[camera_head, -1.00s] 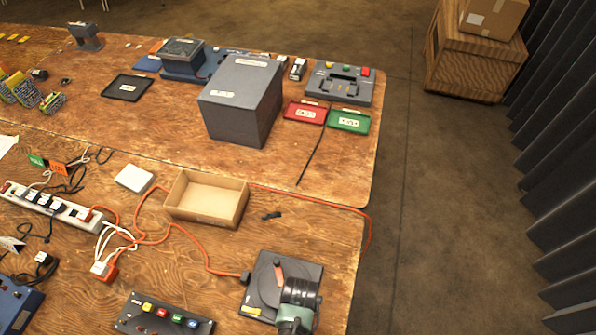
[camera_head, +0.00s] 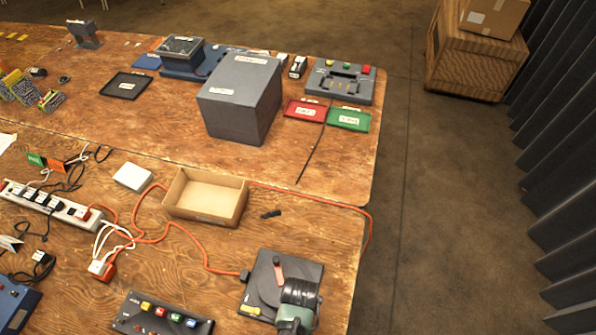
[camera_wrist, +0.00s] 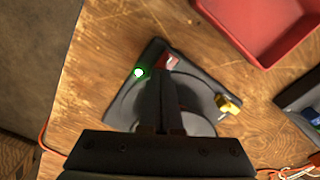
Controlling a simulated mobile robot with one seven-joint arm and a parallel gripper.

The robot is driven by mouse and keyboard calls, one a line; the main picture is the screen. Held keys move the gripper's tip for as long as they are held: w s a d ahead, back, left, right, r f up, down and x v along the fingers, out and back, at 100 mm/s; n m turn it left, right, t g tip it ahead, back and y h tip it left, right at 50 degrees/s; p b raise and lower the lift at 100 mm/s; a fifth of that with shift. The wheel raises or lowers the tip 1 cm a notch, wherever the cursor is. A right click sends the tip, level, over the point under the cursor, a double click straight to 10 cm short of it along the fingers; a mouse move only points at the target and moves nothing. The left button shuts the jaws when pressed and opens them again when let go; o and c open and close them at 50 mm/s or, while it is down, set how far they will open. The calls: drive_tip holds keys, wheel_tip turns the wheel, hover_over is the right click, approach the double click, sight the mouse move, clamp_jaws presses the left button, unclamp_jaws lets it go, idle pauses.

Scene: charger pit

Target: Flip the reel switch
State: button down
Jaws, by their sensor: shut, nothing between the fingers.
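The reel unit (camera_head: 258,290) is a dark square plate with a round disc, near the table's right edge in the head view. A red lever (camera_head: 278,268) lies on its far part. In the wrist view the unit's plate (camera_wrist: 118,108) shows a lit green lamp (camera_wrist: 138,72), a small red switch part (camera_wrist: 170,61) and a yellow piece (camera_wrist: 228,103). My gripper (camera_wrist: 161,75) is shut and empty, its dark fingertips right at the red switch part. I cannot tell whether they touch it. My arm's end hides the near right part of the unit in the head view.
A panel with several coloured buttons (camera_head: 163,317) stands left of the unit. An open cardboard box (camera_head: 207,197) and an orange cord (camera_head: 205,255) lie beyond it. Open floor lies right of the table.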

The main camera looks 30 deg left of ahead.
drive_tip(key=shift+f, duration=0.2)
wheel_tip(320, 180, up, 7)
drive_tip(key=p, duration=0.7)
idle(0.6)
